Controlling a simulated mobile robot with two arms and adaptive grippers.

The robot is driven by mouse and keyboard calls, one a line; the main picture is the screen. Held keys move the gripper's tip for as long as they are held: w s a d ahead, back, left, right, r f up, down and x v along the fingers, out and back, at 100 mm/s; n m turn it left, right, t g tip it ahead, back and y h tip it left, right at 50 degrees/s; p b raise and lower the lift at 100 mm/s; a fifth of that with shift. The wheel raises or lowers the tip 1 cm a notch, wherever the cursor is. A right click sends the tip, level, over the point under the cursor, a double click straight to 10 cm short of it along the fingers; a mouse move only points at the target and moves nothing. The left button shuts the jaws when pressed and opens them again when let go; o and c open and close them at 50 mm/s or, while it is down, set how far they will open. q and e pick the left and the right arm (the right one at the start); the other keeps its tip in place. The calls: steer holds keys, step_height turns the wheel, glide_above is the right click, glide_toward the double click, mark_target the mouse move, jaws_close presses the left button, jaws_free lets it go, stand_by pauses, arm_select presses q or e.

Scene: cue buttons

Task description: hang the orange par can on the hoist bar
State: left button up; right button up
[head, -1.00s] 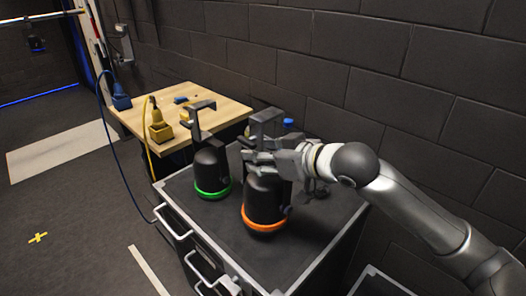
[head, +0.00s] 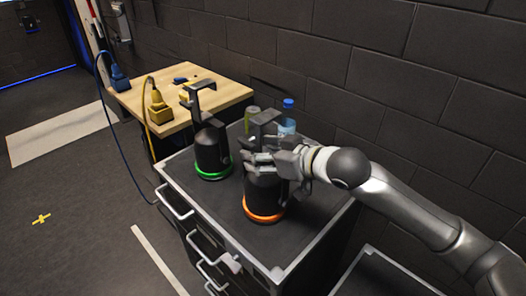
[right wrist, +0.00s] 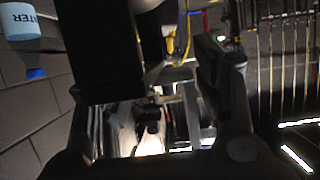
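The orange par can (head: 263,193), a black lamp with an orange ring at its foot, stands upright on the dark case top. Its grey hook (head: 264,117) points up. My right gripper (head: 258,163) is at its upper body, just below the hook, and covers part of it. In the right wrist view the fingers (right wrist: 165,65) look spread apart with dark parts between them; I cannot make out firm contact. A similar can with a green ring (head: 211,150) stands to the left. The hoist bar is not clearly identifiable. My left gripper is not in view.
A water bottle (head: 287,118) and an olive-coloured can (head: 251,117) stand behind the orange par can. A wooden table (head: 215,95) with yellow and blue connectors adjoins the case. A dark block wall (head: 380,60) rises behind. Open floor (head: 80,200) lies at left.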

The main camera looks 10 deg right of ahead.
stand_by(0.3)
steer(key=shift+s+d+r, duration=0.1)
steer(key=shift+s+d, duration=0.05)
steer(key=shift+d, duration=0.05)
steer(key=b+v, duration=0.2)
steer(key=v, duration=0.9)
steer(key=shift+s, duration=0.25)
steer(key=shift+d, duration=0.1)
